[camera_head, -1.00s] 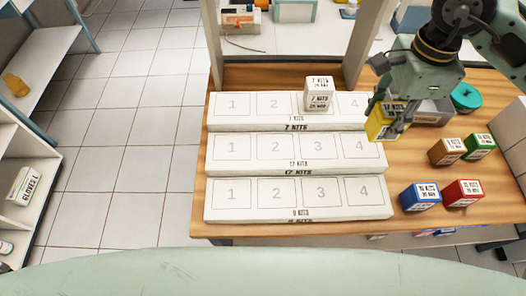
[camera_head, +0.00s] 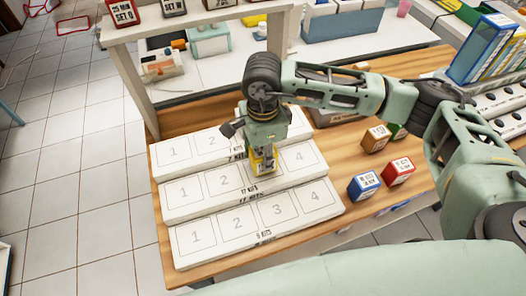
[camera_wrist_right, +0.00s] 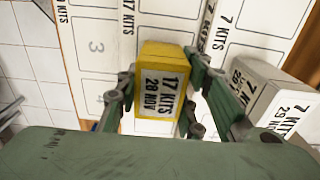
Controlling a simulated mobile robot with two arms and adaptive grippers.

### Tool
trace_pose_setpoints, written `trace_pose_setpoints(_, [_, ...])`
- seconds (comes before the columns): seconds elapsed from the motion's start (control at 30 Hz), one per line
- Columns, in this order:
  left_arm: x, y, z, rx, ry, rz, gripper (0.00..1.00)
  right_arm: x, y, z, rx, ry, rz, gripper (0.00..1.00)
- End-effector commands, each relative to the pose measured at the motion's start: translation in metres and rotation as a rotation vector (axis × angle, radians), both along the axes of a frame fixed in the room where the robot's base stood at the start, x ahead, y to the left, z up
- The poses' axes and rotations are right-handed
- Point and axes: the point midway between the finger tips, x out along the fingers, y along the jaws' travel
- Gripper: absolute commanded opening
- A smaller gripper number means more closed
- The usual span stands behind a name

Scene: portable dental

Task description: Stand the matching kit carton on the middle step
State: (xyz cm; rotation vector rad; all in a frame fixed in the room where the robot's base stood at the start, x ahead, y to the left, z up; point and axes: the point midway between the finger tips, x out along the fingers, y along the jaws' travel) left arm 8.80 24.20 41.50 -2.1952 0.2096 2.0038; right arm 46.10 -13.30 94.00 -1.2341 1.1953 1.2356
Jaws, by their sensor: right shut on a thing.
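The yellow carton (camera_head: 264,165) reads "17 KITS, 28 NOV" in the right wrist view (camera_wrist_right: 163,92). My right gripper (camera_head: 262,148) points down and is shut on it, with a finger on either side. The carton is upright at the middle step (camera_head: 205,189), around slot 3, which it and the gripper hide. I cannot tell whether its base touches the step. The middle step's front reads "17 KITS". A white carton (camera_wrist_right: 268,100) reading "7 KITS, 29 NOV" stands on the top step, beside the gripper in the wrist view. My left gripper is not in view.
The bottom step (camera_head: 240,225) is empty. A blue carton (camera_head: 364,186), a red carton (camera_head: 398,171) and a brown carton (camera_head: 376,138) stand on the wooden table right of the steps. A green carton (camera_head: 398,131) is partly hidden by my arm.

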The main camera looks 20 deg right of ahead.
Motion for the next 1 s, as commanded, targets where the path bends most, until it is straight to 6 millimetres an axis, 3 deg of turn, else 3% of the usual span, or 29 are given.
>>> trace_pose_setpoints(0.47, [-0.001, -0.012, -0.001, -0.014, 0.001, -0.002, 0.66, 0.0, 0.0, -0.013, 0.001, -0.002, 0.0, 0.09])
trace_pose_setpoints(0.5, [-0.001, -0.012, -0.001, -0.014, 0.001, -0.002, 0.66, 0.0, 0.0, -0.013, 0.001, -0.002, 0.0, 0.36])
trace_pose_setpoints(0.7, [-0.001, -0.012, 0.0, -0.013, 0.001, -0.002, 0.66, 0.0, 0.0, -0.012, 0.001, -0.001, 0.0, 0.54])
trace_pose_setpoints(1.0, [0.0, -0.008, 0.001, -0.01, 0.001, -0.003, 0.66, 0.0, 0.0, -0.011, 0.001, -0.001, 0.0, 0.54])
